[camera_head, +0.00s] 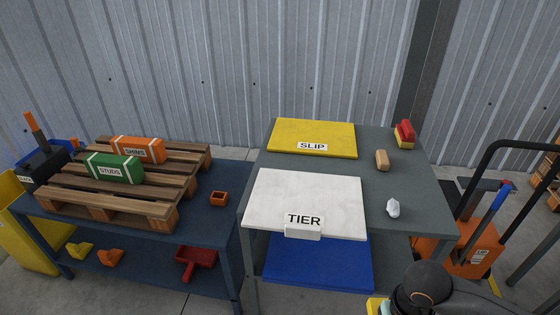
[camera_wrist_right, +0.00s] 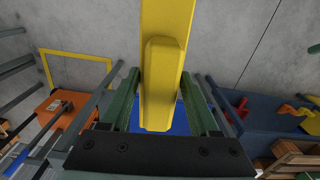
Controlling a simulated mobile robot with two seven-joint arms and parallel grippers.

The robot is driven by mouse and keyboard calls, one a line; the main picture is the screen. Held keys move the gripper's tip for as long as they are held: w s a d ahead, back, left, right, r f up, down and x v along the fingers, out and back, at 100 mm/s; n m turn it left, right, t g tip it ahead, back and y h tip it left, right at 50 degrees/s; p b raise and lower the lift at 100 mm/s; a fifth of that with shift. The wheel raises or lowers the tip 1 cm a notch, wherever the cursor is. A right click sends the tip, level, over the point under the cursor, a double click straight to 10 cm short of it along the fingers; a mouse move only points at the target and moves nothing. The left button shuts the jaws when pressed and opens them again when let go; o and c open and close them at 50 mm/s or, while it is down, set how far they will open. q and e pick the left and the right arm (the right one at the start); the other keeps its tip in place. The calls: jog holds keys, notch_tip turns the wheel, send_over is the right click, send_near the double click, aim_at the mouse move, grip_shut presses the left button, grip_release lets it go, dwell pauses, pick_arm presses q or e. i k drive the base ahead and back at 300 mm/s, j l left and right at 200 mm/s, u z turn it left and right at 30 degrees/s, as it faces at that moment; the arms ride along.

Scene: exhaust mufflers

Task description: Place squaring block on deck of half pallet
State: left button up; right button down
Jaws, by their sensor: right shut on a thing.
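The squaring block appears to be the yellow piece (camera_wrist_right: 163,85) in the right wrist view, with a long flat part and a thicker raised part. My right gripper (camera_wrist_right: 160,98) is shut on it, with a green finger on each side. In the head view a small yellow bit (camera_head: 377,305) shows beside my right arm at the bottom edge; the fingers are hidden there. The half pallet (camera_head: 105,204) is wooden and lies on the blue bench at the left. Its deck carries a green STUDS box (camera_head: 115,168) and an orange SHIMS box (camera_head: 138,149). My left gripper is out of view.
A grey table (camera_head: 405,162) bears a yellow SLIP sheet (camera_head: 312,132), a white TIER sheet (camera_head: 305,195), a brush (camera_head: 404,133), a tan block (camera_head: 382,160) and a white lump (camera_head: 393,208). A small orange box (camera_head: 219,199) stands right of the pallet. The front deck slats look bare.

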aim_at(78, 161)
jog(key=j+u, duration=0.15)
jog(key=u, duration=0.3)
jog(key=i+j+u, duration=0.15)
jog(key=u, duration=0.3)
jog(key=i+j, duration=0.55)
jog(key=j, duration=0.15)
jog(key=i+j, duration=0.55)
jog(key=j, duration=0.15)
jog(key=i+j, duration=1.1)
jog(key=j, duration=0.25)
jog(key=i+j, duration=0.55)
jog(key=j, duration=0.15)
